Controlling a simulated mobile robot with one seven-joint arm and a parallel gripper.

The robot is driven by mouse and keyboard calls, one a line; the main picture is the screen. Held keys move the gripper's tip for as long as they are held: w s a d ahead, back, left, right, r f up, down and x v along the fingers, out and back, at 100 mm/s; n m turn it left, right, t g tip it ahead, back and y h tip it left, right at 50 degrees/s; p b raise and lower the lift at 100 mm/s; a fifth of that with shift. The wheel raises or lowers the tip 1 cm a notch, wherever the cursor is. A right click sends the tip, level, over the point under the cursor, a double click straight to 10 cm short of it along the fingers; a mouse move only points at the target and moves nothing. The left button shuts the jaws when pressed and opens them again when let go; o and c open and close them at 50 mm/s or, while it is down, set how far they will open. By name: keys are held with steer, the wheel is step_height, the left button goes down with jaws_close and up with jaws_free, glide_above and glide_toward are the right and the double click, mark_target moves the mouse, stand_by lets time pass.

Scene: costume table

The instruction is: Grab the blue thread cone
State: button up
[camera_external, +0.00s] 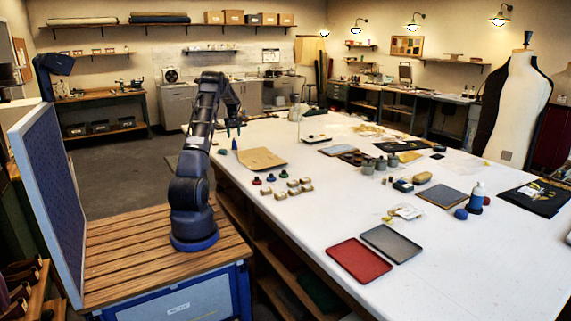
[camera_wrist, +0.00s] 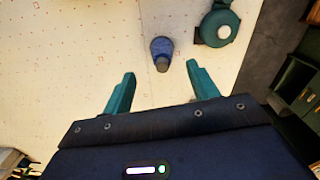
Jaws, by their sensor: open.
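The blue thread cone (camera_external: 234,144) stands upright near the far left edge of the white table (camera_external: 330,240). In the wrist view the cone (camera_wrist: 161,48) is seen from above, just beyond the fingertips and roughly centred between them. My gripper (camera_external: 234,129) is above the cone in the external view, pointing down. In the wrist view its two teal fingers (camera_wrist: 161,70) are spread apart with nothing between them. The exact height of the gripper over the cone is hard to tell.
A round teal object (camera_wrist: 219,27) is close to the cone's right, near the table edge, in the wrist view. Brown paper or cloth (camera_external: 262,159) lies beside the cone. Small spools (camera_external: 271,178) and several pale blocks (camera_external: 293,188) stand nearer. The wrist view shows bare table left of the cone.

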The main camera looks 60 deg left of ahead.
mark_target(234, 141)
steer(key=shift+s+f, duration=0.15)
steer(key=shift+f, duration=2.85)
steer(key=shift+c, duration=0.2)
steer(key=c, duration=1)
